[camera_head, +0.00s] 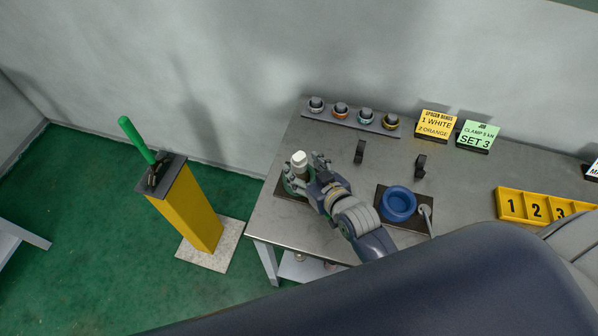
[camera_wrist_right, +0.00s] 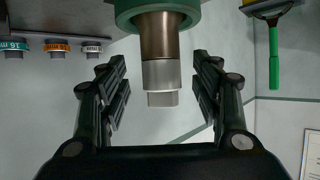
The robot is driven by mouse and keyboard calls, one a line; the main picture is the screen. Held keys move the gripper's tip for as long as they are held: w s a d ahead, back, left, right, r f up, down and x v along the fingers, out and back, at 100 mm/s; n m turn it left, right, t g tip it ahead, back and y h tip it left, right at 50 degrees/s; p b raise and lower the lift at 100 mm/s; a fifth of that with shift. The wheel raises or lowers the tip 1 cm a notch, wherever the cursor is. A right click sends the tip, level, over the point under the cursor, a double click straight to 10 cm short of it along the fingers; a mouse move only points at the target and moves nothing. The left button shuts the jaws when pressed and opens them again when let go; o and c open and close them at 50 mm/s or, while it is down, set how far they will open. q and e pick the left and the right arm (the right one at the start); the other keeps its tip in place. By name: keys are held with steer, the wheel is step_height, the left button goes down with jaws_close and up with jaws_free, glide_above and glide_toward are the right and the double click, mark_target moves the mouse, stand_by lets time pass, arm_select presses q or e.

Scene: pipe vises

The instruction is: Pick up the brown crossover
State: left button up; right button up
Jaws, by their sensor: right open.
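The brown crossover (camera_wrist_right: 160,38) shows in the right wrist view as a brown cylinder with a stepped silver-grey end. It sits in a green ring of a vise (camera_wrist_right: 122,12). In the head view its pale top (camera_head: 299,158) stands up at the left end of the table, in the green vise (camera_head: 288,180). My right gripper (camera_head: 309,171) is beside it; in the right wrist view the open fingers (camera_wrist_right: 155,92) stand on either side of its silver end, with gaps on both sides. My left gripper is not in view.
A blue round vise (camera_head: 398,203) stands right of my right arm. Several ringed fittings sit on a rack (camera_head: 350,119) at the back. Two small black stands (camera_head: 359,152) are near the middle. A yellow numbered tray (camera_head: 520,206) is at right. A yellow pedestal (camera_head: 188,218) stands left on the floor.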

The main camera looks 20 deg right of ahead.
steer(key=shift+x, duration=1.05)
steer(key=shift+w+a+f, duration=0.2)
steer(key=shift+w+f, duration=0.05)
steer(key=shift+w, duration=0.25)
steer(key=shift+s, duration=0.1)
steer(key=shift+c, duration=1.1)
jaws_close()
steer(key=shift+r, duration=0.3)
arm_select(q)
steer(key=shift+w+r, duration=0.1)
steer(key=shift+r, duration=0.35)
arm_select(e)
steer(key=shift+w, duration=0.2)
